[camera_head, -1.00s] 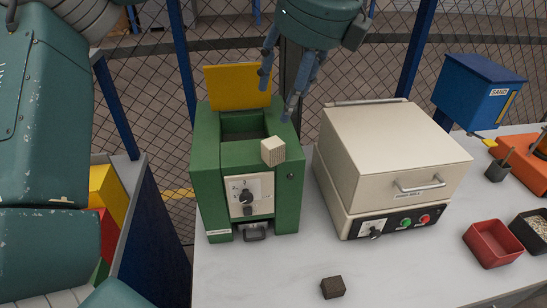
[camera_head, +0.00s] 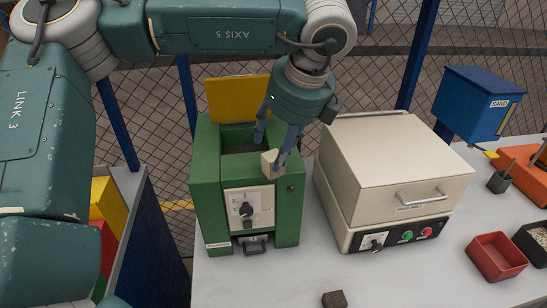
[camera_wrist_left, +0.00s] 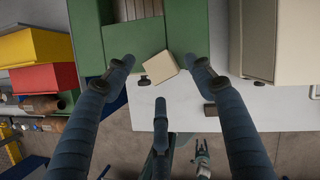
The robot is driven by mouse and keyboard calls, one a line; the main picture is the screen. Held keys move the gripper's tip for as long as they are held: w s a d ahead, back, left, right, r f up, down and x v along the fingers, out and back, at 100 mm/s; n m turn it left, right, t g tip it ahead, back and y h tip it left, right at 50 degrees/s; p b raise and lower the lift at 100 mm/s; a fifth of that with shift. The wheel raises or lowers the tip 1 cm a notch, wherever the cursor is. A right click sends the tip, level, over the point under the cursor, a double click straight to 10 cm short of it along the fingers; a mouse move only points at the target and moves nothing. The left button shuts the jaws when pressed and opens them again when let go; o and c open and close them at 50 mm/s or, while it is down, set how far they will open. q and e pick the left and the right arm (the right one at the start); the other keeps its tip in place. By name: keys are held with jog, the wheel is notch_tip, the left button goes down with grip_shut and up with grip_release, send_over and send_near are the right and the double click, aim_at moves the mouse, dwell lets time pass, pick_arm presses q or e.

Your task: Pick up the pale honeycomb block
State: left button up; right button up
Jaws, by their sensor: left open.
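The pale honeycomb block (camera_head: 268,163) is a small cream cube on the top front edge of the green machine (camera_head: 206,185). It also shows in the left wrist view (camera_wrist_left: 160,67), turned at an angle on the green top. My left gripper (camera_head: 270,155) is open above and around the block, with one finger partly in front of it. In the left wrist view, the fingers (camera_wrist_left: 162,80) stand apart on either side of the block. The honeycomb cells cannot be made out. My right gripper is not in view.
A cream oven-like box (camera_head: 390,165) stands close right of the green machine. The machine's yellow lid (camera_head: 236,98) is raised behind its opening. A dark small cube (camera_head: 334,299) lies on the white table (camera_head: 290,270). A red tray (camera_head: 496,256) and blue sand box (camera_head: 478,104) are at right.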

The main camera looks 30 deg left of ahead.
aim_at(273, 155)
pick_arm(q)
jog(key=shift+p+x, duration=0.5)
jog(key=shift+x, duration=0.55)
jog(key=shift+w+a+f, duration=0.15)
jog(key=shift+a+f, duration=0.1)
jog(key=shift+f, duration=0.15)
jog(key=c, duration=1.1)
jog(key=shift+o, duration=0.2)
jog(key=shift+r+b, duration=0.45)
jog(key=shift+r, duration=0.05)
notch_tip(273, 155, up, 9)
jog(key=b, duration=0.3)
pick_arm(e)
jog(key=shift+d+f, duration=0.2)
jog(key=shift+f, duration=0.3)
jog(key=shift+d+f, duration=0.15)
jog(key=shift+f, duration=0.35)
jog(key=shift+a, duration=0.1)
